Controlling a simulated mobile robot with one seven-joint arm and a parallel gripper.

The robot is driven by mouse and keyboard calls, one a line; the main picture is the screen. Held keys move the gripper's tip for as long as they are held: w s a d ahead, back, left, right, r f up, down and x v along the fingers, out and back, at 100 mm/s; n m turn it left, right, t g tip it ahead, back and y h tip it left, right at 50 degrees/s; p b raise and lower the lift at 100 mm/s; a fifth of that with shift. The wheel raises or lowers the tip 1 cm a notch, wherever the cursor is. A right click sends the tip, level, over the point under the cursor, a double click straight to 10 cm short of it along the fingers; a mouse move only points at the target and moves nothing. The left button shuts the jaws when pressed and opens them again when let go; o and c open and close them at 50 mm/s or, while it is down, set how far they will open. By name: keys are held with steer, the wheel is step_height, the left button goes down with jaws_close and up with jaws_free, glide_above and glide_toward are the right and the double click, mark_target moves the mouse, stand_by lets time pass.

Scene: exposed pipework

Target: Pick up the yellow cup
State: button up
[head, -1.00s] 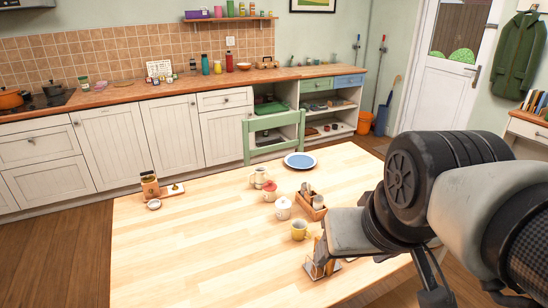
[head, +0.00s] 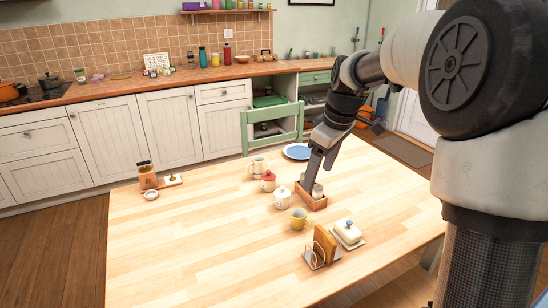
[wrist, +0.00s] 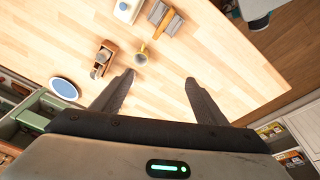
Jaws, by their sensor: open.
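The yellow cup (head: 299,218) stands upright on the wooden table, between the white lidded pot and the toast rack. In the wrist view the yellow cup (wrist: 141,56) is beyond the fingertips, left of the middle of the gap. My gripper (head: 320,174) is above the table, up and to the right of the cup in the head view, overlapping the wooden caddy in the picture. In the wrist view my gripper (wrist: 160,77) has its two fingers wide apart with nothing between them. The cup is in plain view.
A blue plate (head: 297,151) and green chair (head: 262,135) are behind. The table's front left is clear.

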steer(key=w+d+f+n+y, duration=0.3)
steer(key=w+d+f, duration=0.1)
steer(key=w+f, duration=0.6)
steer(key=b, duration=0.2)
glide_toward(300, 214)
steer(key=shift+s+a+f+g, duration=0.15)
steer(key=shift+s+a+f, duration=0.25)
steer(key=shift+a, duration=0.15)
steer(key=shift+s+a+f+g, duration=0.15)
steer(key=shift+s+a+f, duration=0.3)
steer(key=shift+a, duration=0.1)
steer(key=shift+w+x, duration=0.1)
steer(key=shift+x, duration=1.35)
steer(key=shift+w+x, duration=0.15)
steer(key=shift+x, duration=1.25)
steer(key=shift+d, duration=0.1)
steer(key=c, duration=1.2)
